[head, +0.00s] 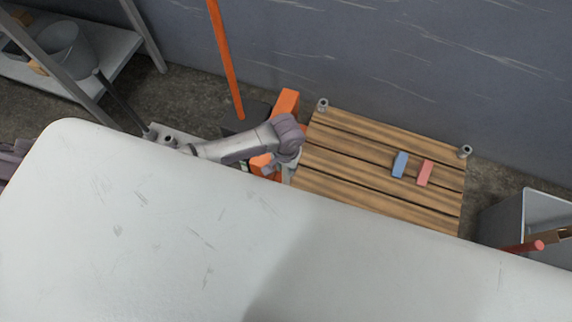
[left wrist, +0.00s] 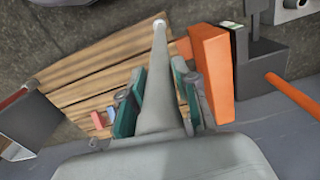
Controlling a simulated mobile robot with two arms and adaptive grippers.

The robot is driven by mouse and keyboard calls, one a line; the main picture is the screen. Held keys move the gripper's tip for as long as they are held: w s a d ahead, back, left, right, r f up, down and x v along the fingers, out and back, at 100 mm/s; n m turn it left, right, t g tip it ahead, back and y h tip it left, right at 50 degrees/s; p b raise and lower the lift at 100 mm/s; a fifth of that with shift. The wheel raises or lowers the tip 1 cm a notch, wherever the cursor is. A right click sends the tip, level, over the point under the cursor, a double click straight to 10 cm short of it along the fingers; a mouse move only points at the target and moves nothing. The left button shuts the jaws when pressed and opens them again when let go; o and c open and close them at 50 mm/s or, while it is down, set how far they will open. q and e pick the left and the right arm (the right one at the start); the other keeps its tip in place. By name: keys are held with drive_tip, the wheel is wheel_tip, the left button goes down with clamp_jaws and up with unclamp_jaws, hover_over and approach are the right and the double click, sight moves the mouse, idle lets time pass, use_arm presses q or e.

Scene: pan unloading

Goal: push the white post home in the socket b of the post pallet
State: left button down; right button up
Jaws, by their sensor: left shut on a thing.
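The white post (left wrist: 158,85) stands between the green-padded fingers of my left gripper (left wrist: 160,95) in the left wrist view. The fingers are shut on it, and its far end reaches to the edge of the post pallet (left wrist: 100,65). In the head view the slatted wooden pallet (head: 340,150) lies right of my left gripper (head: 285,167), with grey round sockets at its far left corner (head: 323,105) and far right corner (head: 465,152). I cannot tell which socket is b, nor whether the post's end sits in one. My right gripper is not in view.
A blue block (head: 400,164) and a pink block (head: 425,173) lie on the pallet. An orange block (left wrist: 212,72) and an orange pole (head: 226,60) stand near the gripper. A grey bin (head: 500,222) is at the right. A broad pale surface (head: 150,220) hides the pallet's near edge.

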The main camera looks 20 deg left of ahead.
use_arm(q)
drive_tip(key=shift+f, duration=0.25)
drive_tip(key=c, duration=0.8)
unclamp_jaws()
wheel_tip(320, 180, up, 11)
drive_tip(key=shift+r, duration=0.55)
drive_tip(key=shift+d, duration=0.1)
